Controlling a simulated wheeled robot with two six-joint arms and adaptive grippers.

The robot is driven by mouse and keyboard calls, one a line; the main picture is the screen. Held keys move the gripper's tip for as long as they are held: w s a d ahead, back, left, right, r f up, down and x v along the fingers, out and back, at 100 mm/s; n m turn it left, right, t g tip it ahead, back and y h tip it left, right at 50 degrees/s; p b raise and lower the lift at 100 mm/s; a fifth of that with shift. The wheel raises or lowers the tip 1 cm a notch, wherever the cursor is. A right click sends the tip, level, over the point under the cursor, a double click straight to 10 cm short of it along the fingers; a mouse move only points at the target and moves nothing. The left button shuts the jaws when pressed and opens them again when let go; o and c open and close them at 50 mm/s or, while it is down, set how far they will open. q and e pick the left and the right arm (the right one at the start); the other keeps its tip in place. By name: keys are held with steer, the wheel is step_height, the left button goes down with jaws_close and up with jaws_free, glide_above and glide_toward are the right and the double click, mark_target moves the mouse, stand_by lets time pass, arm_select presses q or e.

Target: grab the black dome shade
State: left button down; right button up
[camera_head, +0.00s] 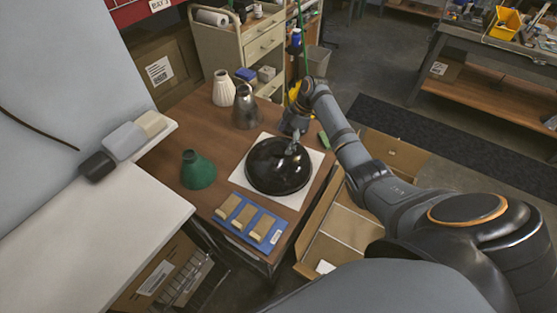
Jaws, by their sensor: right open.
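The black dome shade (270,172) is a wide, glossy, round dome. It lies on a white square sheet (299,198) on the brown table. My right arm comes in from the right, and my right gripper (291,149) points down over the upper right part of the dome. The gripper is open. I cannot tell whether its fingertips touch the dome. My left gripper is not in the view.
A green shade (197,170), a white shade (224,89) and a dark metallic shade (245,107) stand on the table's left and back. A blue tray (233,232) with tan blocks lies in front. Open cardboard boxes (340,231) stand right of the table.

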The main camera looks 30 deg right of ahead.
mark_target(279, 147)
steer(key=x, duration=0.3)
steer(key=shift+w+a+f, duration=0.2)
steer(key=shift+a+f, duration=0.05)
steer(key=shift+f, duration=0.15)
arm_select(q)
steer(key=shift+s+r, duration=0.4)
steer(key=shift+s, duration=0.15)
arm_select(e)
jaws_close()
